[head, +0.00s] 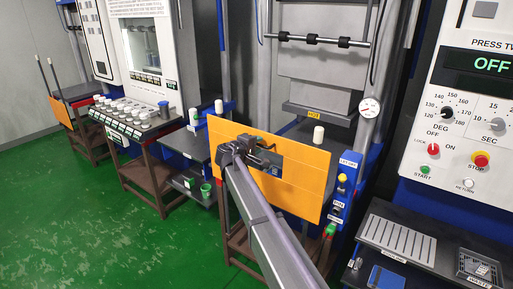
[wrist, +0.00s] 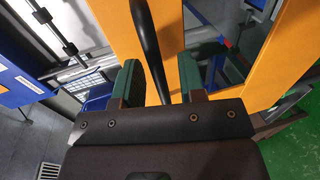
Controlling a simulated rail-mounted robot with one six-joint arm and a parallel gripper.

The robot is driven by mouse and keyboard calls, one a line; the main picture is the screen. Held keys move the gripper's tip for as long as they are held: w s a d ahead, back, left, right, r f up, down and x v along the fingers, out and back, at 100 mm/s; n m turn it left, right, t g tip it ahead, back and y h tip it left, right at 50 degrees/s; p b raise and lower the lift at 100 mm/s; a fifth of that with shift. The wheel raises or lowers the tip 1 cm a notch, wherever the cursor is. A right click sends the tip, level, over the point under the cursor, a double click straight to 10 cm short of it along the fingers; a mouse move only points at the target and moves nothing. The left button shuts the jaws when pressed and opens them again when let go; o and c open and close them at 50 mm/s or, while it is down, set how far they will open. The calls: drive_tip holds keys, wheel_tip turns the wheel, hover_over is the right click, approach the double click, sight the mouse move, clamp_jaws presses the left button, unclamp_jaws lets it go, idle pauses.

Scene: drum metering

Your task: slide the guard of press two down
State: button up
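The orange guard (head: 300,190) of press two is a flat panel hanging low at the front of the press, with the press opening bare above it. It also shows in the wrist view (wrist: 110,18). My gripper (head: 250,155) is at the guard's face, left of its middle. In the wrist view, a black bar, seemingly the guard's handle (wrist: 148,40), runs between the green-padded fingers of my gripper (wrist: 160,80). My arm and wrist hide part of the guard.
The press two panel (head: 480,90) at the right reads OFF. A dark bench (head: 400,268) with trays is below it. A white cylinder (head: 318,136) stands behind the guard's top edge. Press one and a counter with several cups (head: 130,108) are at left; green floor is clear.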

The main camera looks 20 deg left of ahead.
drive_tip(key=shift+w+d, duration=0.1)
drive_tip(key=shift+w, duration=0.15)
drive_tip(key=shift+c, duration=0.5)
clamp_jaws()
